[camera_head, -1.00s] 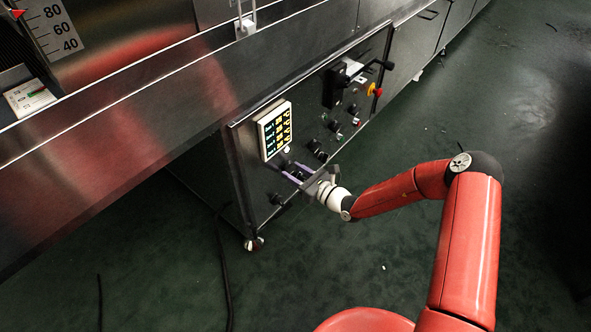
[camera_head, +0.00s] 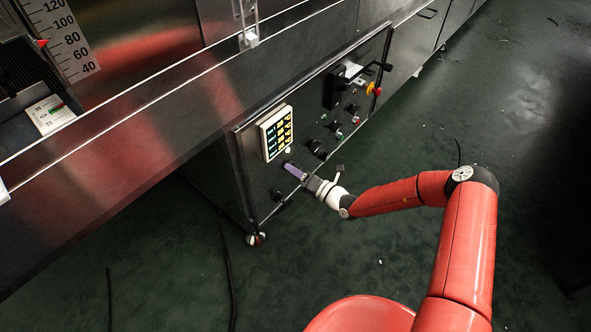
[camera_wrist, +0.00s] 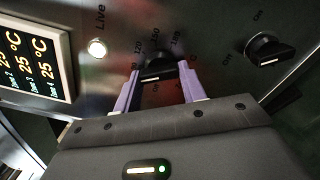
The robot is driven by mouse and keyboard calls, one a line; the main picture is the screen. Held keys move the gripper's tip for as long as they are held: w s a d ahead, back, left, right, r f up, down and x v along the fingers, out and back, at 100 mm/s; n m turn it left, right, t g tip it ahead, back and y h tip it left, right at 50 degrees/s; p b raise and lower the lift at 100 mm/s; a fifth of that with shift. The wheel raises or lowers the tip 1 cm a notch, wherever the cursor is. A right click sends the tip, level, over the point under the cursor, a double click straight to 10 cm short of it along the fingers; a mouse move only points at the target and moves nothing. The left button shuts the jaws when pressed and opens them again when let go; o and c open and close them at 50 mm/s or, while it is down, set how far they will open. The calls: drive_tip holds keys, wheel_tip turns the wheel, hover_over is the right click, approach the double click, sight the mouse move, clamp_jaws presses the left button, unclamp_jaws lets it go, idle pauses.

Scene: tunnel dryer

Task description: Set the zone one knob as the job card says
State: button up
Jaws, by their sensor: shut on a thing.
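My gripper (camera_head: 290,167) is at the control panel, its purple fingers on either side of a black temperature knob (camera_wrist: 158,70), shut on it. In the wrist view the knob has a pale pointer line, and scale figures such as 120, 150 and 180 are printed around it. The fingers hide part of the scale, and I cannot read a zone name or an exact setting. A white card (camera_head: 51,114) with green and red marks lies at the left of the head view; its text is too small to read.
A lit display (camera_head: 276,132) with several zone readings is above the gripper; the wrist view shows 25 °C. A white Live lamp (camera_wrist: 97,48) is beside it.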

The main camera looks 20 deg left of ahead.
drive_tip(key=shift+m, duration=1)
drive_tip(key=o, duration=1)
drive_tip(key=v, duration=0.7)
drive_tip(key=shift+s+d+p, duration=0.15)
drive_tip(key=shift+d+p, duration=0.2)
